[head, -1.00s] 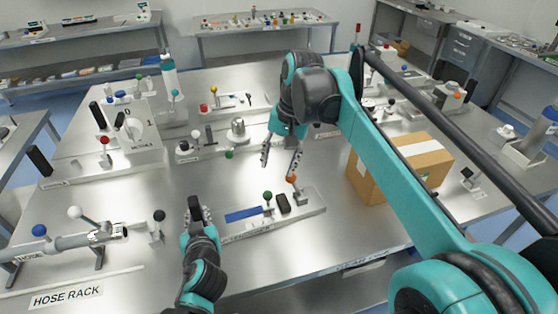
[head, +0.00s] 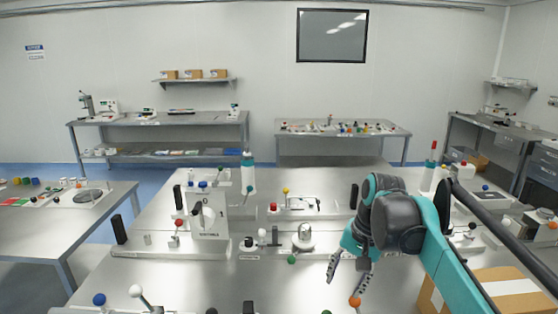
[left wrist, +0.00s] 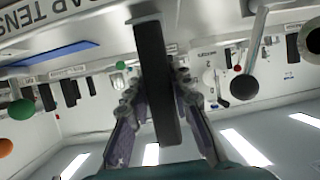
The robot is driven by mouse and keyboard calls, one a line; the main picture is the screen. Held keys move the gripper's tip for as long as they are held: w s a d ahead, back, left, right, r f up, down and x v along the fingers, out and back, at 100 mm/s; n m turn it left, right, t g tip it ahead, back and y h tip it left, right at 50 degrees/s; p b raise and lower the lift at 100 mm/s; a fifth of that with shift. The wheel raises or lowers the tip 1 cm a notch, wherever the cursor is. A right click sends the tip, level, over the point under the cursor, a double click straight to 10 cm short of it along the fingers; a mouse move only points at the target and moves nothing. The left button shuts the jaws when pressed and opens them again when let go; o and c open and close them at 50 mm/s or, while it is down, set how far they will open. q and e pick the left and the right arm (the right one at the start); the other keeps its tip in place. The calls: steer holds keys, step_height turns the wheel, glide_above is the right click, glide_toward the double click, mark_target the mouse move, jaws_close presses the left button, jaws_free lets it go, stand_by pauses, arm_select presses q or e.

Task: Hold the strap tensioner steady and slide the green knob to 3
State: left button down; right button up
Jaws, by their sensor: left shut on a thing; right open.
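In the left wrist view, my left gripper (left wrist: 158,98) is shut on a black upright grip (left wrist: 150,55) of the strap tensioner. The tensioner's lettered base (left wrist: 85,18) and blue strip (left wrist: 55,55) show beside it. A green knob (left wrist: 20,109) is at the left of that view. In the head view, only the top of the green knob (head: 326,312) shows at the bottom edge. My right gripper (head: 348,275) is open and empty, above and near the orange ball (head: 355,301). Most of the tensioner is below the head view, so the knob's scale is hidden.
A cardboard box (head: 500,290) stands at the lower right. A white panel unit (head: 208,220) and a small fixture with a red knob (head: 273,207) stand farther back. Another green ball (head: 292,259) is behind the tensioner. White (head: 136,291) and blue (head: 99,299) balls are at lower left.

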arm_select(q)
steer(key=c, duration=1.3)
jaws_free()
steer(key=shift+r, duration=0.1)
steer(key=shift+o, duration=0.2)
steer(key=v, duration=1.2)
